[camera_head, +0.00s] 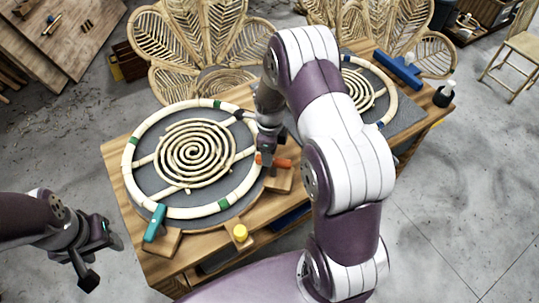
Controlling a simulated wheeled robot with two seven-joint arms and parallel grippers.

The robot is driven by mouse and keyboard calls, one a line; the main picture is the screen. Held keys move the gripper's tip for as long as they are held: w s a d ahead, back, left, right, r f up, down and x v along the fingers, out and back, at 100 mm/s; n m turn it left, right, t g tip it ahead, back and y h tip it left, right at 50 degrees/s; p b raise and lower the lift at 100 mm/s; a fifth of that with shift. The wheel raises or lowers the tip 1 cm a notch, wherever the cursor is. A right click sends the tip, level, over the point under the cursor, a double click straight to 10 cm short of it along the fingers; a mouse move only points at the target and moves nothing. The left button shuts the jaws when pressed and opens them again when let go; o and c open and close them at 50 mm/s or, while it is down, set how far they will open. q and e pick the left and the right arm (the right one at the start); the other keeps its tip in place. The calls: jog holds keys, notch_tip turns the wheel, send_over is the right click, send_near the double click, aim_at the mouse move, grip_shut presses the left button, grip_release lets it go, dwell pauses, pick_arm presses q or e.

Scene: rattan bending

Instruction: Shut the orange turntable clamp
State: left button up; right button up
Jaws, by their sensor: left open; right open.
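The orange turntable clamp (282,163) sits on a small wooden block at the right rim of the near turntable (240,203). My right gripper (265,155) is open and points down at the inner end of the orange clamp, partly covering it. I cannot tell whether it touches the clamp. How far the clamp is closed is also unclear. The turntable carries a pale rattan ring with green bands around a rattan spiral (194,152). A teal clamp (155,222) stands at its lower left rim. My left gripper (104,262) is open and empty, off the table's left side.
The wooden table (125,195) bears a second turntable at the right, partly hidden by my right arm. A yellow knob (240,233) is at the front edge. A blue tool (400,70) and a dark bottle (444,94) are at the far right. Rattan chairs (200,40) stand behind.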

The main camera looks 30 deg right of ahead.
notch_tip(320, 180, up, 10)
jog(key=shift+b, duration=0.45)
jog(key=shift+r, duration=0.1)
